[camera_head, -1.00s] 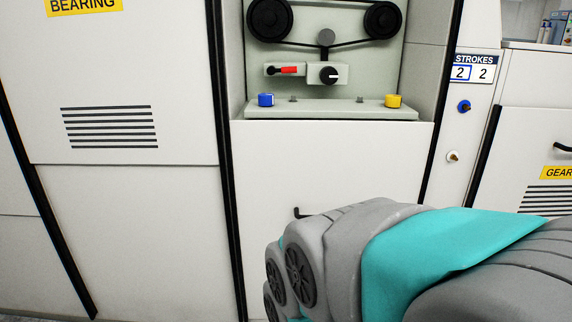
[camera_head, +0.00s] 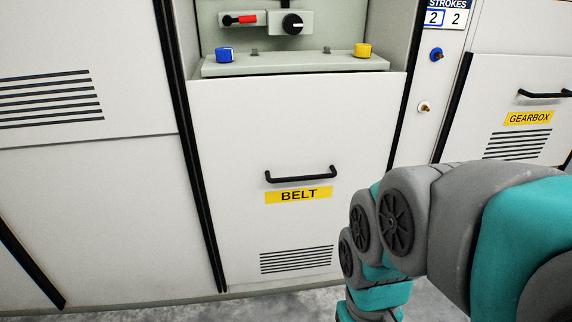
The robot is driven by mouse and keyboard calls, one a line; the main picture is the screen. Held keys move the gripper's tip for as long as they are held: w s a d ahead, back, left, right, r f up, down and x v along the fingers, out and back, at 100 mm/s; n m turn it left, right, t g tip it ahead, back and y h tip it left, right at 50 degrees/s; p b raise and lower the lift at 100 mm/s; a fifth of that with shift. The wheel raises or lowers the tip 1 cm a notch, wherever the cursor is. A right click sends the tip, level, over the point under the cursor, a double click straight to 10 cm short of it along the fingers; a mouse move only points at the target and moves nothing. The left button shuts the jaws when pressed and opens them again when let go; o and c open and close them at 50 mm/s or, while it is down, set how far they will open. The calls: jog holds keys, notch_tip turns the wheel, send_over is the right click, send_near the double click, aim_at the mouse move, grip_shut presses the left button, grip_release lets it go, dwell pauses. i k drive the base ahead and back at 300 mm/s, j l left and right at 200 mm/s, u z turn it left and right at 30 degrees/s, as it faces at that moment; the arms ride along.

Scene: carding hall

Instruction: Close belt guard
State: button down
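The belt guard (camera_head: 235,150) is a white panel with a black bar handle (camera_head: 300,176), a yellow BELT label (camera_head: 298,195) and slotted vents near its bottom. It sits low, below the open recess (camera_head: 328,35) in the machine front, so the recess is uncovered. My grey and teal arm crosses the lower right of the picture, to the right of the handle. My gripper is not in view; whether it touches anything cannot be seen.
A ledge (camera_head: 300,63) in the recess carries a blue knob (camera_head: 225,55) and a yellow knob (camera_head: 362,50). Above it are a red lever (camera_head: 247,19) and a black dial (camera_head: 292,24). A GEARBOX panel (camera_head: 500,90) stands at right. Grey floor (camera_head: 240,307) shows below.

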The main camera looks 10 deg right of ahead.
aim_at(284, 159)
jog(key=z, duration=0.35)
jog(key=k+j+z, duration=0.1)
jog(key=z, duration=0.35)
jog(key=k+j+z, duration=0.15)
jog(key=j+z, duration=0.25)
jog(key=k+z, duration=0.2)
jog(key=z, duration=0.25)
